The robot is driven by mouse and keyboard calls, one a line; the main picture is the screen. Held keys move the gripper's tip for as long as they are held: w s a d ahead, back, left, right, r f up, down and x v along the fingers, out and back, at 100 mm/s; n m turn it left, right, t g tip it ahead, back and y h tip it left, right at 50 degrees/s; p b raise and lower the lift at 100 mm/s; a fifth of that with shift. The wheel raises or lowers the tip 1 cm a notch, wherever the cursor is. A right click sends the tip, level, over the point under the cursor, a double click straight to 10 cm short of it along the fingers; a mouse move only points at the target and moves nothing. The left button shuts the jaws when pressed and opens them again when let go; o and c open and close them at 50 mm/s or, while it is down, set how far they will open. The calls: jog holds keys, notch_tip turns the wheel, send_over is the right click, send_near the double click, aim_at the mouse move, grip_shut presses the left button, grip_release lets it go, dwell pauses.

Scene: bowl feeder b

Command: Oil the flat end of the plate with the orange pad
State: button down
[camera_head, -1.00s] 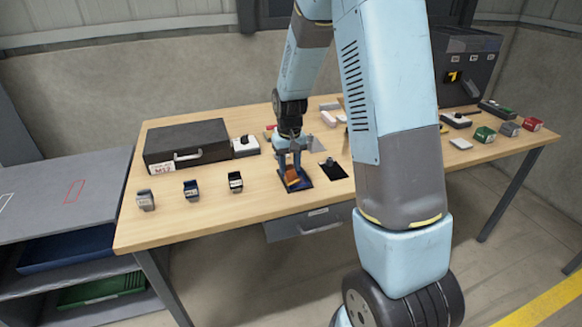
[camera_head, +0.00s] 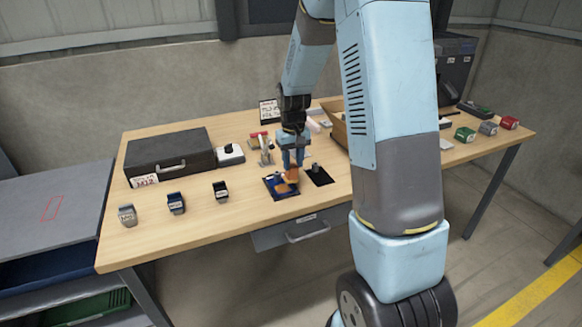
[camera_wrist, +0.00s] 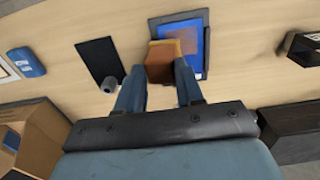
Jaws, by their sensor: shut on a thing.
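My gripper (camera_head: 291,166) is shut on the orange pad (camera_head: 291,173), a small block with a brown face. In the wrist view the orange pad (camera_wrist: 160,63) sits between both fingertips (camera_wrist: 161,80). It is over the near edge of a blue panel with a dark border (camera_head: 274,190); I cannot tell whether it touches. An orange patch (camera_head: 284,187) shows on the panel below it. The blue panel also shows in the wrist view (camera_wrist: 197,62). I cannot pick out the plate or its flat end with certainty; a grey metal piece (camera_head: 265,152) stands left of my gripper.
A black mat (camera_head: 320,178) with a small grey post lies just right of the panel. A black case (camera_head: 168,157) and several small labelled blocks (camera_head: 176,203) stand to the left. A cardboard box (camera_wrist: 42,125) is near my gripper.

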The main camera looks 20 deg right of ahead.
aim_at(293, 166)
jog(key=shift+r, duration=1.9)
jog(key=shift+s+a, duration=0.1)
